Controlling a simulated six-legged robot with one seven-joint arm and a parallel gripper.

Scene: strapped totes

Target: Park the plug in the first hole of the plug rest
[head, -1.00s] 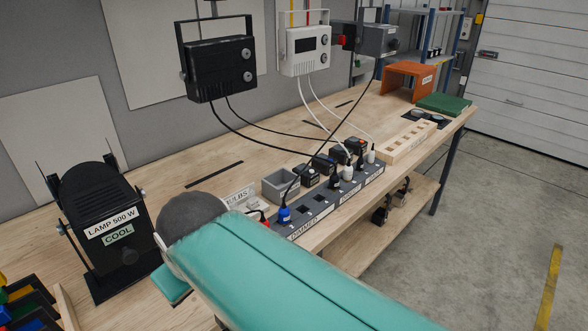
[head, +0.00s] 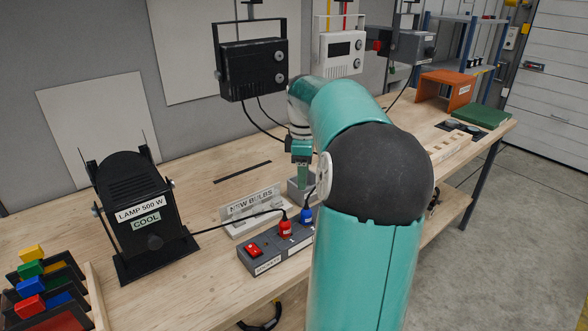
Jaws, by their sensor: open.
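My gripper (head: 302,183) points down in the middle of the head view, over or just in front of a grey open box (head: 297,190); its fingertips are small and nothing shows held in them. A red plug (head: 285,228) and a blue plug (head: 307,214) stand upright in the grey socket strip (head: 262,255), in front of my gripper. I cannot tell which plug the task means. A pale wooden block with holes, likely the plug rest (head: 452,147), lies farther back right.
A black lamp (head: 138,215) marked COOL stands at left, its cable running to the red plug. A NEW BULBS holder (head: 250,208) sits beside the strip. Coloured blocks (head: 30,285) are at front left. An orange stand (head: 444,90) and green pad (head: 480,117) are at the back right.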

